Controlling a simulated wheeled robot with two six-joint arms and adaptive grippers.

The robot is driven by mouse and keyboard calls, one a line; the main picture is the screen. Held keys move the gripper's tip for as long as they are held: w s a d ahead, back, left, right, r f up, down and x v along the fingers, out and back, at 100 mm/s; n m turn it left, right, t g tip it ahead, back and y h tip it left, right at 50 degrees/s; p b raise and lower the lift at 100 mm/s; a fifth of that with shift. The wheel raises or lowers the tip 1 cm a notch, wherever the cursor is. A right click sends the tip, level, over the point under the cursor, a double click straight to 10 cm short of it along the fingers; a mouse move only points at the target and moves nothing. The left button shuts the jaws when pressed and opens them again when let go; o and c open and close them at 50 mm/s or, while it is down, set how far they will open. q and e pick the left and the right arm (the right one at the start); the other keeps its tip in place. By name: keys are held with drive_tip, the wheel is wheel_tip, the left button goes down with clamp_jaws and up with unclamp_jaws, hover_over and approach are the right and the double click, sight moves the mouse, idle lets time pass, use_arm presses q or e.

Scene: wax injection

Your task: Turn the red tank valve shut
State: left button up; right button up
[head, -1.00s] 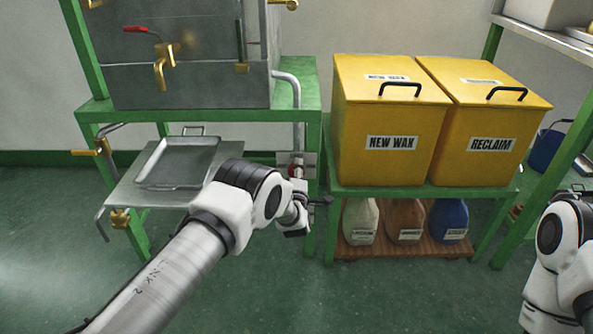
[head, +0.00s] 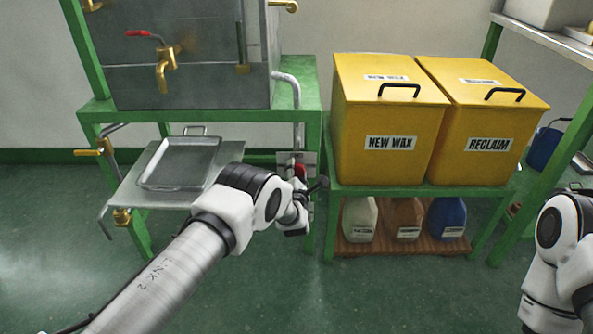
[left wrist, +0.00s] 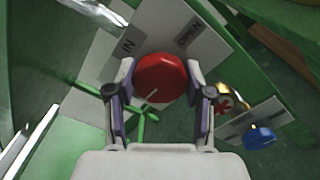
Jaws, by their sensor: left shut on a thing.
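A round red valve knob (left wrist: 160,78) sits between the two fingers of my left gripper (left wrist: 160,72) in the left wrist view. The fingers press on its two sides. In the head view the red knob (head: 300,170) shows beside the pipe under the tank, partly hidden by my left gripper (head: 306,188). My right arm shows at the right edge, but its gripper cannot be made out.
The grey tank (head: 190,85) stands on a green frame, with a red-handled brass valve (head: 140,34) on its front. A metal tray (head: 178,165) lies below. Yellow NEW WAX (head: 385,115) and RECLAIM (head: 485,120) bins stand to the right, with several jugs underneath.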

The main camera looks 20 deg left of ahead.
use_arm(q)
drive_tip(key=shift+n, duration=0.5)
drive_tip(key=o, duration=1.2)
drive_tip(key=v, duration=1.2)
